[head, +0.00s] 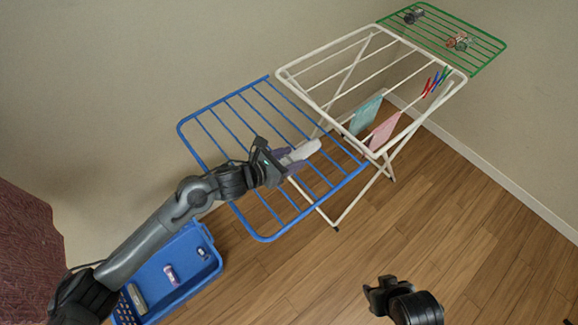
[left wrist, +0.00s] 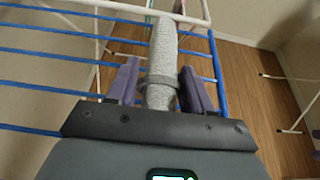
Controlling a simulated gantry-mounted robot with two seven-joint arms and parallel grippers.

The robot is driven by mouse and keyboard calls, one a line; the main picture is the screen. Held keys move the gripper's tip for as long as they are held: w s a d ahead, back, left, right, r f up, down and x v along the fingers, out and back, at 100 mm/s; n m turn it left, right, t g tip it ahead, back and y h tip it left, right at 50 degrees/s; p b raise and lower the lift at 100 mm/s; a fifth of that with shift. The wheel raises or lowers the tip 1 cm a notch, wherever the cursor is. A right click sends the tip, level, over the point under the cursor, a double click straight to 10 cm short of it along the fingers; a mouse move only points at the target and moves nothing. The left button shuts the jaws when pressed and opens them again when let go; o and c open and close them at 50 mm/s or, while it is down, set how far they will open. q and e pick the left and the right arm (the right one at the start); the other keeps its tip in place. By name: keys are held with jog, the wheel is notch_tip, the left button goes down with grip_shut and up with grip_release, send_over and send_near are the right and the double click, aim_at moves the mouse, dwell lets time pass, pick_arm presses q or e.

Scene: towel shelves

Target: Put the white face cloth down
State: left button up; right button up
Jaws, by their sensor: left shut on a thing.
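The white face cloth (head: 306,149) is a narrow roll over the blue wing (head: 268,239) of the drying rack. My left gripper (head: 290,158) is shut on it, with its purple fingers on either side. In the left wrist view the cloth (left wrist: 163,45) looks grey-white and points away from the palm between the fingers of my left gripper (left wrist: 160,72). Blue bars (left wrist: 60,50) run behind it; I cannot tell whether the cloth touches them. My right gripper (head: 375,296) is low in the head view, away from the rack, and its opening is unclear.
The rack's white middle section (head: 335,48) has a teal cloth (head: 366,115), a pink cloth (head: 385,131) and coloured pegs (head: 436,81). Small items lie on the green wing (head: 490,43). A blue basket (head: 150,271) stands at lower left. The floor at right is clear.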

pick_arm(q)
jog(key=shift+s+f, duration=0.2)
jog(key=shift+s, duration=0.1)
jog(key=shift+f, duration=1.95)
jog(key=shift+w, duration=0.1)
jog(key=shift+f, duration=0.15)
jog(key=o, duration=1.1)
jog(key=shift+c, duration=0.2)
